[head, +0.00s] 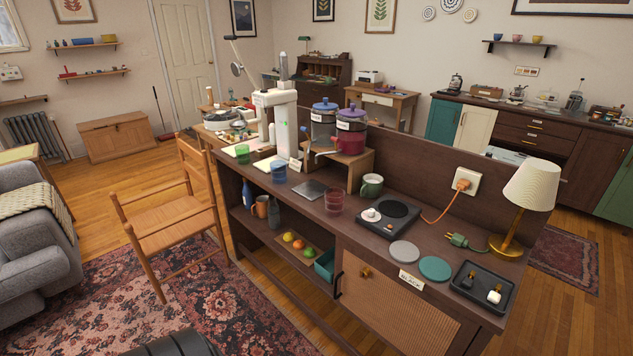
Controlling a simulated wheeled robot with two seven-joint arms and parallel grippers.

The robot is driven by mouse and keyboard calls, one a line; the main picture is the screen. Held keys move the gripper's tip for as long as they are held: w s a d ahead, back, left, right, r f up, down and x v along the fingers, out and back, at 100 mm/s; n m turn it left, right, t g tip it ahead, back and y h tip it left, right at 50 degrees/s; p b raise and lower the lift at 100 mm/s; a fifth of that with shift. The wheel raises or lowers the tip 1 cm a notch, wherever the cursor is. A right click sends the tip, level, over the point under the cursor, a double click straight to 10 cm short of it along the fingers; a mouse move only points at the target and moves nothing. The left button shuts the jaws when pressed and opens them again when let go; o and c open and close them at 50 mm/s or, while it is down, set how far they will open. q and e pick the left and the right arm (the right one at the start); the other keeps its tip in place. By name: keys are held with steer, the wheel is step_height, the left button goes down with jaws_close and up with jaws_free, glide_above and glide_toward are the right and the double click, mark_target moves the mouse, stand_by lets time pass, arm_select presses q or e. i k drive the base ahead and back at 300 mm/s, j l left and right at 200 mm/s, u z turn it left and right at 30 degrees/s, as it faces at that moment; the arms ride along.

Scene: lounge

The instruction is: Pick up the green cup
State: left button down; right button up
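A green see-through cup (242,154) stands upright at the far left end of the long dark wooden sideboard (320,222). Neither of my grippers shows in the head view.
A tall white appliance (286,130) stands behind the green see-through cup. Lidded jars (351,130) sit on a wooden riser. A lamp (530,195) and black tray (482,287) occupy the right end. A wooden chair (170,215) stands close to the sideboard's left end.

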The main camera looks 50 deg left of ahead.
mark_target(370, 188)
steer(key=j+u, duration=0.1)
steer(key=u, duration=1)
steer(key=i+j, duration=0.3)
steer(key=j, duration=0.15)
steer(key=i+j, duration=0.3)
steer(key=j, duration=0.15)
